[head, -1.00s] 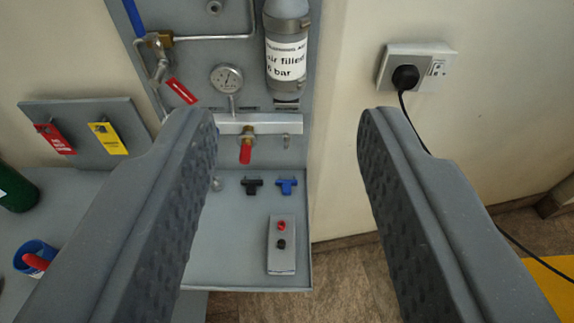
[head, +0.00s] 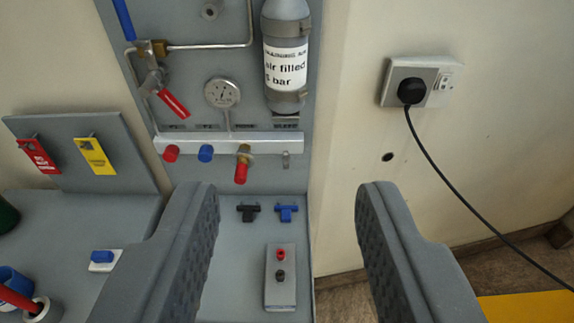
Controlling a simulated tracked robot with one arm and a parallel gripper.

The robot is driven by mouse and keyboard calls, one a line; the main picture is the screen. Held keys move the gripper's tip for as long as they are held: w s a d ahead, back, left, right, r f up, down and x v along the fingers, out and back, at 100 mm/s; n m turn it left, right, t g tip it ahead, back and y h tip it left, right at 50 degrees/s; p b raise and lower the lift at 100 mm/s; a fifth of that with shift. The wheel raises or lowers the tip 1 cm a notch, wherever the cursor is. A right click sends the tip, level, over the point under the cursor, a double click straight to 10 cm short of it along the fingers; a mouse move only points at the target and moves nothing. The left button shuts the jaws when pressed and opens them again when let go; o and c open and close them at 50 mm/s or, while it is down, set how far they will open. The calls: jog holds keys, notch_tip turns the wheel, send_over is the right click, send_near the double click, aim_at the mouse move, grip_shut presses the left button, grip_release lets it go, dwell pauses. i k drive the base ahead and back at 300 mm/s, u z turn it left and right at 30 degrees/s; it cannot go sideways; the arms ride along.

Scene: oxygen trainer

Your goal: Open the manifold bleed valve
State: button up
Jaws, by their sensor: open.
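The manifold (head: 270,143) is a pale horizontal bar on the grey back panel. No contact with the manifold shows.
A gauge (head: 222,93) and a grey cylinder (head: 286,30) are above the manifold. A red lever (head: 173,104) is at upper left. Black and blue T-shaped pieces (head: 286,212) and a small box (head: 280,292) are below. A socket with a plug and cable (head: 411,91) is on the right wall.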

aim_at(286, 156)
jog(key=u, duration=0.15)
jog(key=k, duration=0.9)
jog(key=u, duration=0.55)
